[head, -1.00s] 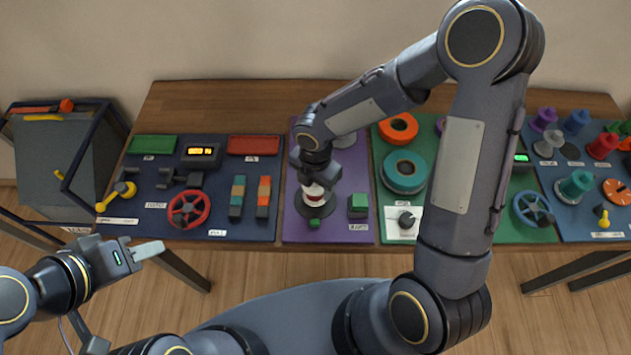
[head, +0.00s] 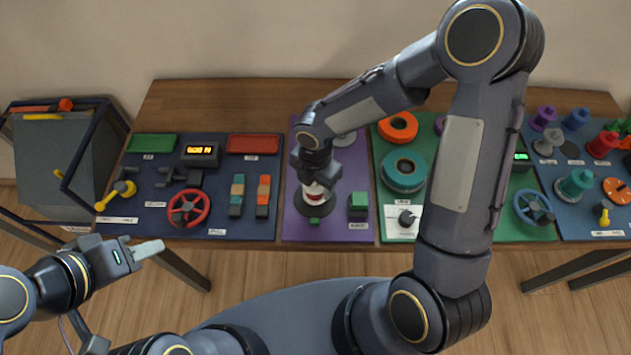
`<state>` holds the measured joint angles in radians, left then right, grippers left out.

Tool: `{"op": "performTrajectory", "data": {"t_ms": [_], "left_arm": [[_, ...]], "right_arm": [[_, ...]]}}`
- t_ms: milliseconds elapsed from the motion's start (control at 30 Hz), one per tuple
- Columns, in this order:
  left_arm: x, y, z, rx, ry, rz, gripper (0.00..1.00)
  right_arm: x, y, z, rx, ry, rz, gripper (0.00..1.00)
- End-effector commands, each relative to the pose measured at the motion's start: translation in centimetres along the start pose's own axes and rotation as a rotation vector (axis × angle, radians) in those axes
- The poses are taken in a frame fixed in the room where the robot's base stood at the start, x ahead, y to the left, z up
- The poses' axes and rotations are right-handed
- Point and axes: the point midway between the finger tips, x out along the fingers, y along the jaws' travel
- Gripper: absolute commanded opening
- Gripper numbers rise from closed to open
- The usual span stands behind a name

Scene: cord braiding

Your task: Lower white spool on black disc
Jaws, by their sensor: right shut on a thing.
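My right gripper (head: 317,178) comes down from above and is shut on the spool. The spool looks upright, and its bottom is low at the disc; I cannot tell whether it touches. The gripper hides the spool's top and part of the disc. My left gripper (head: 150,250) is off the front edge of the table at the left, away from the spool. Its fingers look close together, but I cannot tell whether they are shut.
A green block (head: 358,203) stands right of the disc, and a small green piece (head: 314,222) is at its front. A red wheel (head: 188,209) is on the blue panel at left. Teal and orange reels (head: 405,172) are on the green panel at right.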

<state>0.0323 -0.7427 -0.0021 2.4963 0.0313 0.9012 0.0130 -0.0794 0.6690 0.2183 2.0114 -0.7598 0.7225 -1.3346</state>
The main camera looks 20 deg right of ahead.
Motion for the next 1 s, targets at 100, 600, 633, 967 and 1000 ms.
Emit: {"op": "performTrajectory", "data": {"t_ms": [100,600,633,967,1000], "left_arm": [[0.6,-0.2,0.3,0.000,0.000,0.000,0.36],[0.8,-0.4,0.4,0.000,0.000,0.000,0.36],[0.8,-0.4,0.4,0.000,0.000,0.000,0.36],[1.3,-0.6,0.7,0.000,0.000,0.000,0.36],[1.3,-0.6,0.7,0.000,0.000,0.000,0.36]], "right_arm": [[0.7,0.0,0.0,0.000,0.000,0.000,0.35],[1.1,0.0,0.0,0.000,0.000,0.000,0.35],[1.2,0.0,0.0,0.000,0.000,0.000,0.35],[1.8,0.0,0.0,0.000,0.000,0.000,0.61],[1.8,0.0,0.0,0.000,0.000,0.000,0.67]]}}
